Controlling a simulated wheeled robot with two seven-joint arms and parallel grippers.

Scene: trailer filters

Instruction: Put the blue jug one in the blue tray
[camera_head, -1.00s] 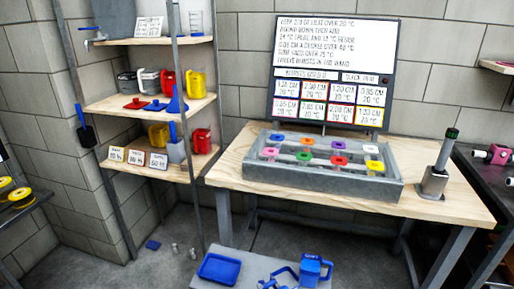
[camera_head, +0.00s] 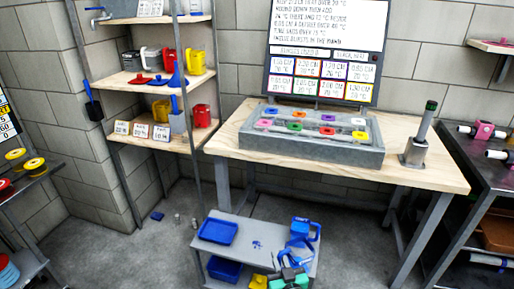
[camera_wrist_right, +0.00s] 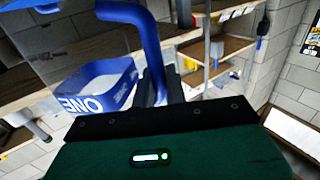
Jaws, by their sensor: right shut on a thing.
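The blue jug one (camera_head: 305,228) shows near the right end of the low grey cart. It also shows in the right wrist view (camera_wrist_right: 118,85), with a white "ONE" label, a pale interior and a thick blue handle. The blue tray (camera_head: 217,231) lies on the cart top at the left and looks empty. My right gripper (camera_head: 291,268), green and black, is at the cart's front right, shut on the jug's handle. I cannot tell whether the jug's base touches the cart. My left gripper is not in view.
The cart top (camera_head: 255,232) is mostly clear between tray and jug, with a small blue mark. A blue bin (camera_head: 225,269) and a yellow item (camera_head: 258,282) are below. Behind stands a wooden bench (camera_head: 420,176) with a grey rack (camera_head: 300,150); shelves (camera_head: 150,80) stand left.

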